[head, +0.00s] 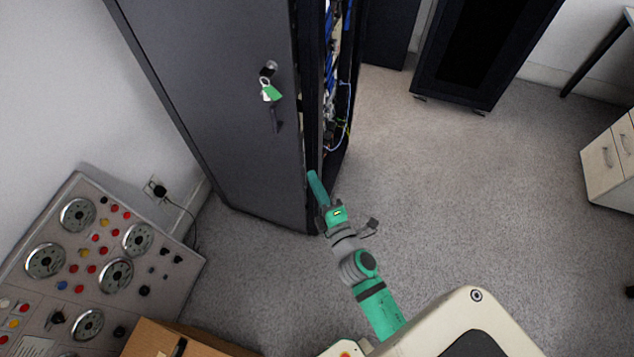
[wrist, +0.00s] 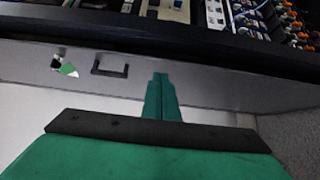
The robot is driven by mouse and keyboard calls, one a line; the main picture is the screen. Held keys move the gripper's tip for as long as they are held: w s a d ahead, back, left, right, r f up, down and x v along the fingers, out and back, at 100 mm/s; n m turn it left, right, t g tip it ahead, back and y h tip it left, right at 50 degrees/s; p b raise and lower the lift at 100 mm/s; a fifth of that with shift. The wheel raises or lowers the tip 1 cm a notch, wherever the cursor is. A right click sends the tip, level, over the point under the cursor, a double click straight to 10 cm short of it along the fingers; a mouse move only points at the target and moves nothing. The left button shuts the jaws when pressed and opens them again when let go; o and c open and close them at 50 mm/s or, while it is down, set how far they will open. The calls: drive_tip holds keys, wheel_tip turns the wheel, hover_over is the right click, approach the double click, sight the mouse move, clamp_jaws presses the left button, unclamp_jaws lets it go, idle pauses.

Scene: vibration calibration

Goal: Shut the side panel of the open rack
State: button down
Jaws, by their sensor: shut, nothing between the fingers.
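The rack's side panel (head: 215,100) is a tall dark grey sheet with a lock, keys with a green tag (head: 271,93) and a handle. It stands ajar; the rack's inside (head: 335,95) with blue cables shows past its right edge. My gripper (head: 312,176) is shut and empty, low by that right edge; I cannot tell whether it touches. In the wrist view, the shut green fingers (wrist: 160,80) point at the panel's face (wrist: 215,88), which looks pale there. The tag and handle are to their left, and the rack's inside shows beyond the panel's dark edge.
A control console (head: 95,265) with dials and buttons stands at the left, with a cardboard box (head: 165,340) in front of it. A dark cabinet (head: 480,50) stands at the back right and a drawer unit (head: 610,165) at the far right. The carpet (head: 470,190) between is clear.

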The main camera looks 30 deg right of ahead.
drive_tip(key=n+g+h, duration=0.8)
drive_tip(key=n+h, duration=0.1)
drive_tip(key=h, duration=0.3)
approach(272, 121)
drive_tip(key=x, duration=0.6)
drive_tip(key=shift+w+d+f, duration=0.15)
drive_tip(key=shift+d, duration=0.05)
